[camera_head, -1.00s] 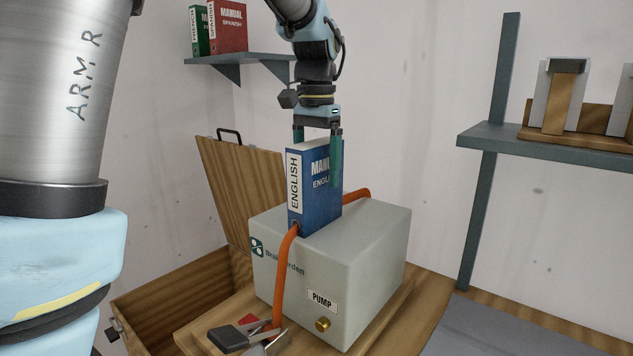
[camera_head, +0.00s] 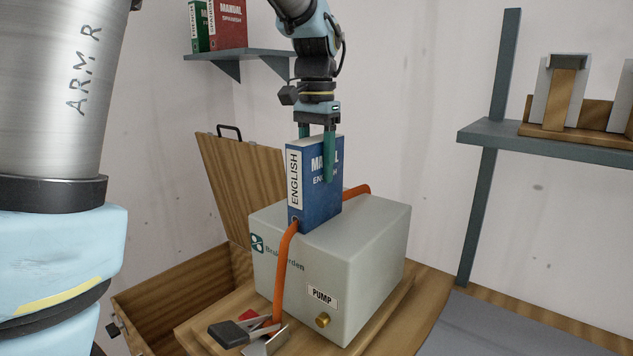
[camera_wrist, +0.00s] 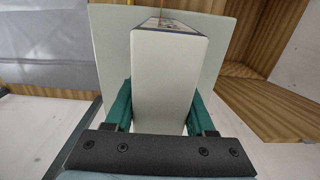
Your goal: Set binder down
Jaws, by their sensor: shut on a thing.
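The blue English manual binder (camera_head: 315,205) is upright on or just above the top of the grey pump box (camera_head: 365,240); I cannot tell whether its base touches. My gripper (camera_head: 317,150) is shut on the binder's upper part, with a green finger on each broad side. In the wrist view the binder's pale edge (camera_wrist: 168,75) lies between the fingers of my gripper (camera_wrist: 160,110), with the pump's pale top (camera_wrist: 112,45) below it.
An orange hose (camera_head: 283,270) runs up the pump's front beside the binder. An open wooden crate (camera_head: 180,290) is at left. A wall shelf (camera_head: 240,59) holds green and red binders; another shelf (camera_head: 560,143) is at right.

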